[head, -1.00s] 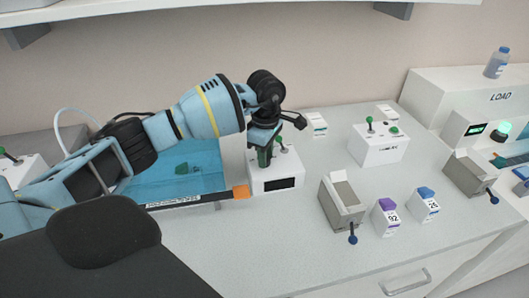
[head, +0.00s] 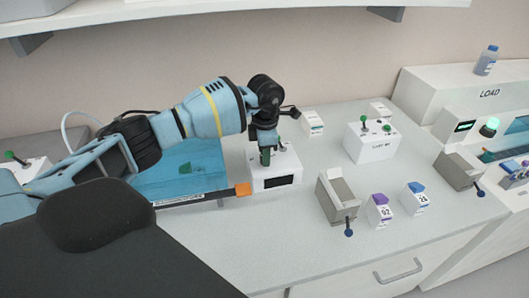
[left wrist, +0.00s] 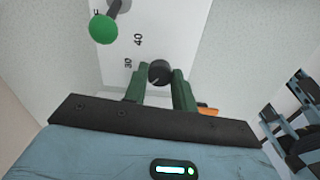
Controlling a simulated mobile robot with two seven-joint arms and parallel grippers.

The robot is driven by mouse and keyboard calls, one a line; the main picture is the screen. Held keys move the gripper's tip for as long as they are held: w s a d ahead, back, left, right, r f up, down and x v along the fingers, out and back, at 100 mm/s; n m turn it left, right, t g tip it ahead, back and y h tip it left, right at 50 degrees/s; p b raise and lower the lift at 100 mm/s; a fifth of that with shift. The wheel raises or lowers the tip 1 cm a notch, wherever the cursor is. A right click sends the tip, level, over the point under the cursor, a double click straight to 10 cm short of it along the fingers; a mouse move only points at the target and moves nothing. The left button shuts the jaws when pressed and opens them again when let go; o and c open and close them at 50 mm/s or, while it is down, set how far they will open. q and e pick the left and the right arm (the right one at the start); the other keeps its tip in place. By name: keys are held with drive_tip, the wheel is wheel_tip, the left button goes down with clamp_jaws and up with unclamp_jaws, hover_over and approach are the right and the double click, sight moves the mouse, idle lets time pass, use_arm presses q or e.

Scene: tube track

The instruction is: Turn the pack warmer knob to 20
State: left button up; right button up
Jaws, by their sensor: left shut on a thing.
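The pack warmer is a white box with a dark display window (head: 281,181) on its front, standing right of the blue tray. My left gripper (head: 266,157) points down onto its top. In the left wrist view the green fingers (left wrist: 160,88) are shut on a round black knob (left wrist: 158,72), one finger on each side. A green-tipped lever (left wrist: 103,29) stands on the same box. My right gripper is not in view.
A blue transparent tray (head: 180,172) with an orange corner lies left of the warmer. A grey bin (head: 337,196) with a blue-ended handle, a purple-topped box (head: 379,211), a blue-topped box (head: 414,198) and a white lever box (head: 372,142) stand to the right. The front counter is bare.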

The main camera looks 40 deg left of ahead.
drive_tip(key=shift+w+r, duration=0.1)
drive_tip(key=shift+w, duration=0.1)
use_arm(q)
drive_tip(key=o, duration=1)
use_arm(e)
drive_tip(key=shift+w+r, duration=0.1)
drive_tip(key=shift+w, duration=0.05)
use_arm(q)
wheel_tip(320, 180, up, 6)
drive_tip(key=shift+r, duration=0.9)
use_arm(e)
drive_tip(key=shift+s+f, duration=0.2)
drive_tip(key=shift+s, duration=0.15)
use_arm(q)
drive_tip(key=shift+f, duration=0.1)
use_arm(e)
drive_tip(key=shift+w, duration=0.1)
